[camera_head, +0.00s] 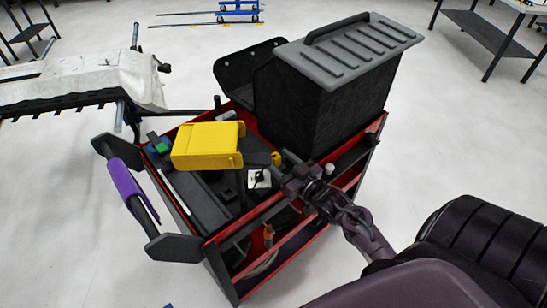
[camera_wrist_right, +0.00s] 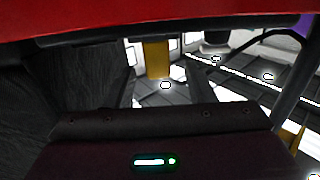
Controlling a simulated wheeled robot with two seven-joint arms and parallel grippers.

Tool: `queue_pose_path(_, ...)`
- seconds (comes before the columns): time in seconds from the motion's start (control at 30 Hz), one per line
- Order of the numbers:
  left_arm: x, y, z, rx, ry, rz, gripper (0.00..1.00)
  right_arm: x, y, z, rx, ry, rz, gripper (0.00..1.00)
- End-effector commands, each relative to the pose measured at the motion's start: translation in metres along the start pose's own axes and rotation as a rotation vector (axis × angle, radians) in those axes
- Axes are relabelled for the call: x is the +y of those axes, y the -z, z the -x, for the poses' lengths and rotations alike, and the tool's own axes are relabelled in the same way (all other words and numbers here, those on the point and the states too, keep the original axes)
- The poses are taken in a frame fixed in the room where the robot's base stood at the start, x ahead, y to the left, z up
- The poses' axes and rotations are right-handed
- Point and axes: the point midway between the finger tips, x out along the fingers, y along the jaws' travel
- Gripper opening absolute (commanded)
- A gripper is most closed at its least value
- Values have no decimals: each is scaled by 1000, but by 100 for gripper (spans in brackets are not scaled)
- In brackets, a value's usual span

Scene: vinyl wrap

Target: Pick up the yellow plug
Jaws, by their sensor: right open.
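A small yellow piece (camera_head: 277,158), which may be the yellow plug, shows on the cart top just beyond my right gripper (camera_head: 284,172). The gripper reaches in from the lower right over the cart's edge, its jaws open. Whether it touches the piece cannot be told. The right wrist view shows a yellow block (camera_wrist_right: 156,59) ahead of the gripper body (camera_wrist_right: 165,140); I cannot tell if it is the same piece. A large yellow holder (camera_head: 207,146) stands on the cart to the left. My left gripper is not in view.
The red and black cart (camera_head: 228,232) carries a black box with a grey ribbed lid (camera_head: 350,45) close behind the gripper. An orange-handled item (camera_head: 268,235) is on the lower shelf.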

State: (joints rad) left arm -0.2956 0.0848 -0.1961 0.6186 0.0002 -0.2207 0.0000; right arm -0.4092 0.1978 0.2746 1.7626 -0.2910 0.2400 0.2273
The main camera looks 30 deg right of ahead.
Motion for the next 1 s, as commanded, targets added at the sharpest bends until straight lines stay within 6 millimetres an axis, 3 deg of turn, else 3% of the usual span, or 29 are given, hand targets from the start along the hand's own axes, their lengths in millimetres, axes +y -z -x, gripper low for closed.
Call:
queue_pose_path(0.3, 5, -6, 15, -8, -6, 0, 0, 2, 3, -42, 1, 0, -1, 49)
queue_pose_path(0.6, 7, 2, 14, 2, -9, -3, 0, 1, 2, -46, -1, 0, 0, 48)
queue_pose_path(0.93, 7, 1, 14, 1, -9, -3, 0, 1, 2, -45, -1, 0, 0, 5)
queue_pose_path(1.0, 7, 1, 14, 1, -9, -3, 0, 1, 2, -46, -1, 0, 0, 3)
